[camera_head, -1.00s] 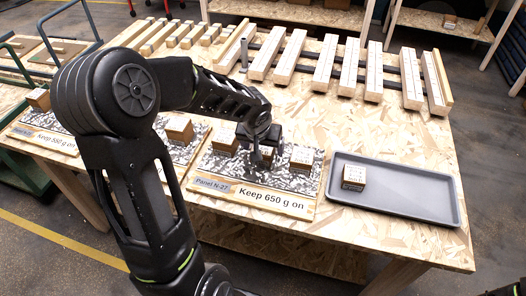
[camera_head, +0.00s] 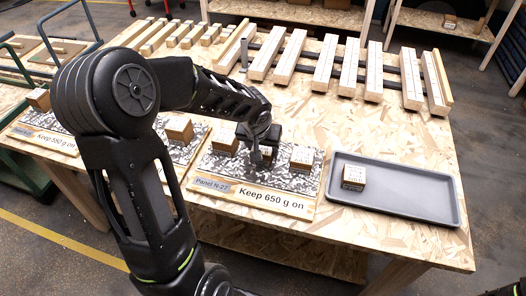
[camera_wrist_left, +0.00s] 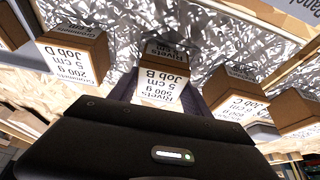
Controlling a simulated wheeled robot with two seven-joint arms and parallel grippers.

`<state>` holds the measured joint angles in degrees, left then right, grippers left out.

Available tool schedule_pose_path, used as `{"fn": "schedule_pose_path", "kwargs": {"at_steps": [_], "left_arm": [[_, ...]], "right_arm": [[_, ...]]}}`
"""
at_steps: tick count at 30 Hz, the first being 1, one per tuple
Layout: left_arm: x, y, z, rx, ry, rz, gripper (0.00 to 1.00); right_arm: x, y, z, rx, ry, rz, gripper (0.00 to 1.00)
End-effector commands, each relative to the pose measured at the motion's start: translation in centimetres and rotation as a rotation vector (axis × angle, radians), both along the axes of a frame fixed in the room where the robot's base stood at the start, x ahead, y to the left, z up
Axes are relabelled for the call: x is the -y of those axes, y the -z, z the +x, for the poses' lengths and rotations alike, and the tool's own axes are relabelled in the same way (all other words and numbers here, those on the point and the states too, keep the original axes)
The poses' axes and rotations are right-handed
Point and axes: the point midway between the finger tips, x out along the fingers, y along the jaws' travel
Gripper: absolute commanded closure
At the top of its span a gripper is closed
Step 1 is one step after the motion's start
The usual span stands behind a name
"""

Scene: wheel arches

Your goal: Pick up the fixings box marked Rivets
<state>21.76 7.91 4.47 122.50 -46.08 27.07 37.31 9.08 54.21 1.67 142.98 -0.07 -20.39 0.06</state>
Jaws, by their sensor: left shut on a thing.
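The Rivets box (camera_wrist_left: 160,84), brown with a white label reading "Rivets 500 g 5 cm Job B", shows upside down in the left wrist view. My left gripper (camera_head: 262,148) is shut on it, with dark fingers on both sides. In the head view the gripper is over the speckled panel marked "Keep 650 g on" (camera_head: 262,204), and it mostly hides the box. I cannot tell whether the box touches the panel.
Neighbouring boxes stand close on both sides: one at left (camera_head: 225,142) and one at right (camera_head: 301,158). A grey tray (camera_head: 410,195) at right holds one small box (camera_head: 353,177) and is otherwise empty. Wooden battens (camera_head: 325,65) lie behind.

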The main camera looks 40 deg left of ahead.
Motion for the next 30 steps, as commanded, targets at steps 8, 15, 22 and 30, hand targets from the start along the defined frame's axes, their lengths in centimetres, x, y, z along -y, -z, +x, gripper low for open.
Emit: {"fn": "schedule_pose_path", "kwargs": {"at_steps": [8,15,22,30], "left_arm": [[0.0,-0.1,0.1,0.003,0.0,0.0,1.0],[0.0,-0.5,0.1,0.003,-0.001,0.001,1.0],[0.0,-3.4,0.2,0.009,-0.001,0.002,1.0],[0.0,-8.3,0.2,0.007,0.0,0.002,1.0]], "right_arm": [[0.0,0.0,0.0,0.0,0.0,0.0,0.22],[0.0,-0.1,0.0,0.0,0.0,0.0,0.22],[0.0,-0.3,0.0,0.0,0.0,0.0,0.22],[0.0,-0.3,0.0,0.0,0.0,0.0,0.22]]}}
